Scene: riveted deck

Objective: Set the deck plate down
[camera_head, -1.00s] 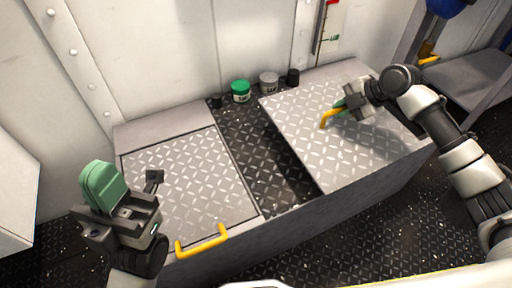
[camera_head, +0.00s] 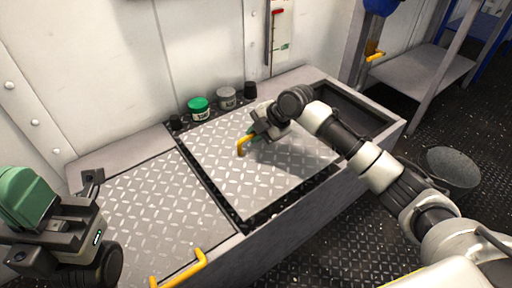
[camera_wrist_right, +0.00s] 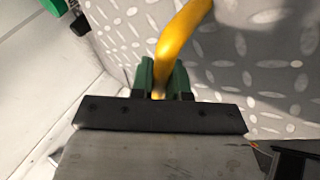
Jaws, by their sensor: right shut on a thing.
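The deck plate (camera_head: 227,175) is a pale grey diamond-patterned sheet with a yellow handle (camera_head: 241,146). My right gripper (camera_head: 250,139) is shut on that handle, which also shows between its green fingers in the right wrist view (camera_wrist_right: 172,62). The plate lies nearly level over the dark section (camera_head: 216,192) of the long grey box; dark strips show along its left and front edges. Whether it touches what is below cannot be told. My left gripper (camera_head: 50,215) is at the lower left, over no held thing that I can see; its opening is unclear.
A second diamond-patterned plate (camera_head: 140,215) with a yellow handle (camera_head: 180,270) covers the left section. An open dark recess (camera_head: 352,106) is at the right end. A green-lidded jar (camera_head: 199,108), a grey jar (camera_head: 226,98) and dark cylinders stand along the back.

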